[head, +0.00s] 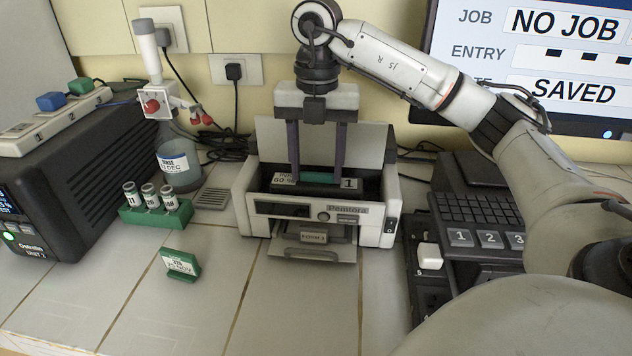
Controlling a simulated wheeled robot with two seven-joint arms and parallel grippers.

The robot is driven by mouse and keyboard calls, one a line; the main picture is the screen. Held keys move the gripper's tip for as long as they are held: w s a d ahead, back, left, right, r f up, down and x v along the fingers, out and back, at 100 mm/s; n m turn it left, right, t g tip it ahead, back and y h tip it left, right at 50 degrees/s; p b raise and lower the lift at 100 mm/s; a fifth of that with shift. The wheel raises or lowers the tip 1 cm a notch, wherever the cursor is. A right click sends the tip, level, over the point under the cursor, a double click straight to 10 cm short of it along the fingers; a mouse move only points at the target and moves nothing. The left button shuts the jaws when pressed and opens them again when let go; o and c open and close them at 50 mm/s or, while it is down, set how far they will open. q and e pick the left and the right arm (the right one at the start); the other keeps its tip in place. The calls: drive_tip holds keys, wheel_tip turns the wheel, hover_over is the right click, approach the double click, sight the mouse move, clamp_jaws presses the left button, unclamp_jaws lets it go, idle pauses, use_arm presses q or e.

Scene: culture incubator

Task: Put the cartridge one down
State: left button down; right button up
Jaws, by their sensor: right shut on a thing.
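The cartridge one (349,184), with a white label marked "1" and a green strip, is in the open top of the white Pentora machine (375,224). My right gripper (318,172) points straight down from above, its two dark fingers shut on the cartridge. The cartridge lies level, its label visible above the machine's front edge. The cartridge's underside is hidden, so I cannot tell whether it touches the bottom of the bay. My left gripper is out of view.
A raised lid (270,135) stands behind the bay. A front tray (313,247) sticks out below. A green vial rack (152,215), a green card stand (181,265) and a bottle (177,165) are at left. A keypad (478,225) is at right.

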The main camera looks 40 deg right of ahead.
sight(317, 180)
wheel_tip(317, 180, down, 3)
drive_tip(key=shift+f, duration=0.1)
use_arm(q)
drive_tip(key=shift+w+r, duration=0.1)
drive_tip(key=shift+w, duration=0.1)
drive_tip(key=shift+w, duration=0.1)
use_arm(e)
drive_tip(key=o, duration=1.3)
use_arm(q)
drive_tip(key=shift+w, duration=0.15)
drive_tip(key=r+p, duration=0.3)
drive_tip(key=p, duration=0.1)
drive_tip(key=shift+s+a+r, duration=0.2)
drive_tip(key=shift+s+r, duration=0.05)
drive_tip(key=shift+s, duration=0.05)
use_arm(e)
wheel_tip(317, 180, up, 12)
drive_tip(key=shift+r, duration=0.15)
